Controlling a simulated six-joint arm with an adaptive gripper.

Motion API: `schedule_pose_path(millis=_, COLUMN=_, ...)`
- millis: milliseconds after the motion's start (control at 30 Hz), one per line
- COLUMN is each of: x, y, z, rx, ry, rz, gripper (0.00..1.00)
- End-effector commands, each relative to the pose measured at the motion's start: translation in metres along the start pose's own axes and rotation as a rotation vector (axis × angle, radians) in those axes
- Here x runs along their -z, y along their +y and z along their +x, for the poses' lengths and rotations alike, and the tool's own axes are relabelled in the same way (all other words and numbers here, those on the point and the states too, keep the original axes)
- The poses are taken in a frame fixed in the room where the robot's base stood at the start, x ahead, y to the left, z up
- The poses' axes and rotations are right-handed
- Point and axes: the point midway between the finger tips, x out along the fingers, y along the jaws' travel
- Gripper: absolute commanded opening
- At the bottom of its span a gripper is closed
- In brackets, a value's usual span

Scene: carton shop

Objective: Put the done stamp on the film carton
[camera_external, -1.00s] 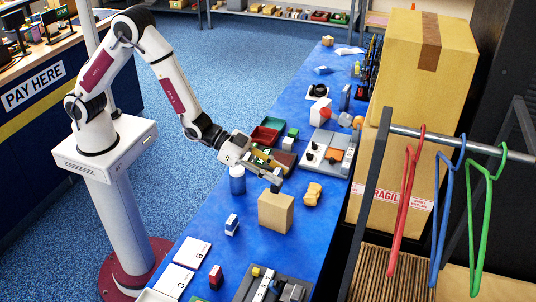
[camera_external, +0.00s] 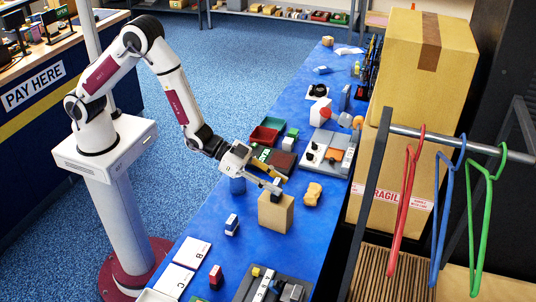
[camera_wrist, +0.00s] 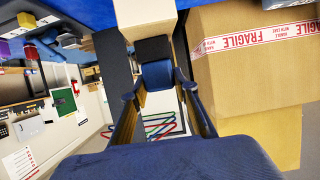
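A plain tan carton (camera_external: 275,213), which I take to be the film carton, stands upright on the blue table. Its pale side shows at the top of the wrist view (camera_wrist: 143,10). My gripper (camera_external: 275,186) is just above the carton's top. It is shut on a small dark block, which I take to be the done stamp (camera_external: 277,185). In the wrist view the stamp, black and blue (camera_wrist: 157,74), sits between my fingertips. Its lower face is hidden, and I cannot tell whether it touches the carton.
A yellow-tan piece (camera_external: 313,194) lies right of the carton. A blue-and-white block (camera_external: 232,225) and white cards (camera_external: 192,252) lie nearer. Large fragile boxes (camera_external: 395,185) and a hanger rail (camera_external: 460,143) stand at right.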

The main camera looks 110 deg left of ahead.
Motion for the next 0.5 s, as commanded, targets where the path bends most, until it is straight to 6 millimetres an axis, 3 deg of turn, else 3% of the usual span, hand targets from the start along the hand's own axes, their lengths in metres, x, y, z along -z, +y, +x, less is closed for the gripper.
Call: schedule_pose_path(millis=500, x=0.002, y=0.0, z=-0.0007, rx=0.0, ry=0.001, rz=0.0, gripper=0.45)
